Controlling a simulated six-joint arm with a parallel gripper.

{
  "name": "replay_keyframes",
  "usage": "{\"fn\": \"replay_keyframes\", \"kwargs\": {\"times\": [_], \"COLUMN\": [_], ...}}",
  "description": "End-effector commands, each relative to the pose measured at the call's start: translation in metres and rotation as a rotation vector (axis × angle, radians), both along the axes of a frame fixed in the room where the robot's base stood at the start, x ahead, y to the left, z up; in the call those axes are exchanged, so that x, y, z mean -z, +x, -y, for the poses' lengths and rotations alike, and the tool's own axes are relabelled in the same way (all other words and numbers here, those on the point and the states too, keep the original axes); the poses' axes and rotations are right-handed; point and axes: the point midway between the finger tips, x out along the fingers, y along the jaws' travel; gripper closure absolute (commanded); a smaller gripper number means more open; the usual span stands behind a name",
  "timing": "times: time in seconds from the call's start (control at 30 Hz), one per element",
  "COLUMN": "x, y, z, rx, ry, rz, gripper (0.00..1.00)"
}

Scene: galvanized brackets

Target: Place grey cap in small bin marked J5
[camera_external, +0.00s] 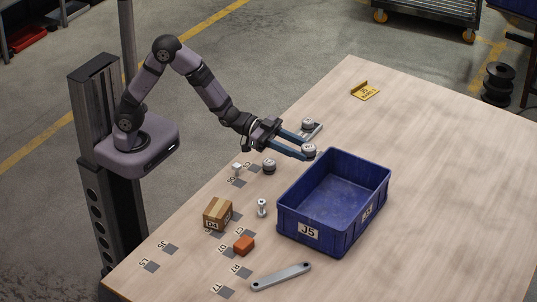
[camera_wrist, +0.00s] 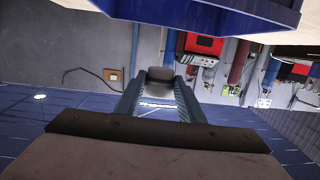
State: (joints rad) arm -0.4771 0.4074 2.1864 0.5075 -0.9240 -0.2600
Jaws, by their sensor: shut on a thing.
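A small round grey cap (camera_external: 309,150) is held between the fingertips of my gripper (camera_external: 304,146), near the back left corner of the blue bin. In the wrist view the cap (camera_wrist: 160,76) sits between the two blue fingers, at their tips. The blue bin (camera_external: 314,242) has a white label reading J5 on its front wall. It stands upright on the table, and its visible floor is bare. The bin wall (camera_wrist: 200,14) also shows at the top of the wrist view. The held cap appears outside the bin's opening.
Other grey caps (camera_external: 269,166) (camera_external: 307,124) lie left of and behind my gripper.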

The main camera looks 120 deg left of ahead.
Motion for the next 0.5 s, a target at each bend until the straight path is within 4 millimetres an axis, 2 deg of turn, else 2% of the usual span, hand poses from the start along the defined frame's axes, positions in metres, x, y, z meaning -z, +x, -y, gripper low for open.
{"fn": "replay_keyframes", "kwargs": {"times": [0.17, 0.5], "x": [0.004, 0.049], "y": [0.0, 0.0], "z": [0.0, 0.001], "rx": [-0.002, -0.001], "ry": [0.0, 0.0], "rz": [0.001, 0.001], "gripper": [0.89, 0.89]}}
